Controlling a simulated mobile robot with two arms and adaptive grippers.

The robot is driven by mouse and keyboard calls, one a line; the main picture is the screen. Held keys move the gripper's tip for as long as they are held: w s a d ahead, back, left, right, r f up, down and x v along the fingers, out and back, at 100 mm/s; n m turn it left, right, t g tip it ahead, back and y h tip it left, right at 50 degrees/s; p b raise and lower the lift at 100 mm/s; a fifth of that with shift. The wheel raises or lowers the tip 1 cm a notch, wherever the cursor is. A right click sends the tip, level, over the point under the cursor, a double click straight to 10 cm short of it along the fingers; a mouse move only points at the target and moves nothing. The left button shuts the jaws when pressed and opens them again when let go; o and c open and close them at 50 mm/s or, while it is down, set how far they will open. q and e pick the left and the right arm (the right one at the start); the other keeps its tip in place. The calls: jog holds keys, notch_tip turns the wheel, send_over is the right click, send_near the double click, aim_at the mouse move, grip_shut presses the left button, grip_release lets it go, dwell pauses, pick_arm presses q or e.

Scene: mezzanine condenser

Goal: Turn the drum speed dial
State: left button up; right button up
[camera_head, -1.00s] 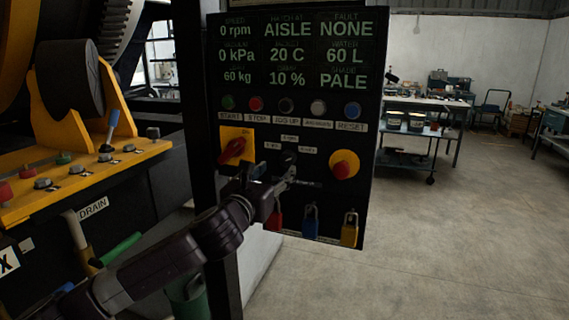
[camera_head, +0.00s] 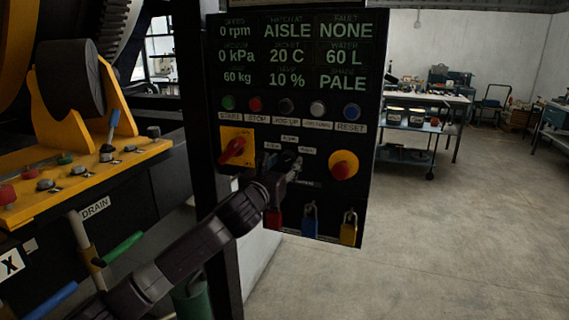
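The black control panel (camera_head: 335,210) hangs upright in the middle of the head view. A small dark dial (camera_head: 288,158) sits among small white labels below the button row, between the red-and-yellow rotary switch (camera_head: 233,149) and the red knob on a yellow disc (camera_head: 343,165). My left gripper (camera_head: 295,169) is at the dial, coming from the lower left, and hides part of it. I cannot tell whether the fingers touch or grip it. The display reads 0 rpm. My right gripper is not in view.
A row of buttons (camera_head: 287,106) runs above the dial. Red, blue and yellow padlocks (camera_head: 309,221) hang along the panel's lower edge. Yellow-and-black machinery (camera_head: 90,175) with levers stands left. Open floor (camera_head: 440,240) and workbenches (camera_head: 425,100) lie to the right.

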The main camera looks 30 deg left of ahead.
pick_arm(q)
jog(key=c, duration=0.9)
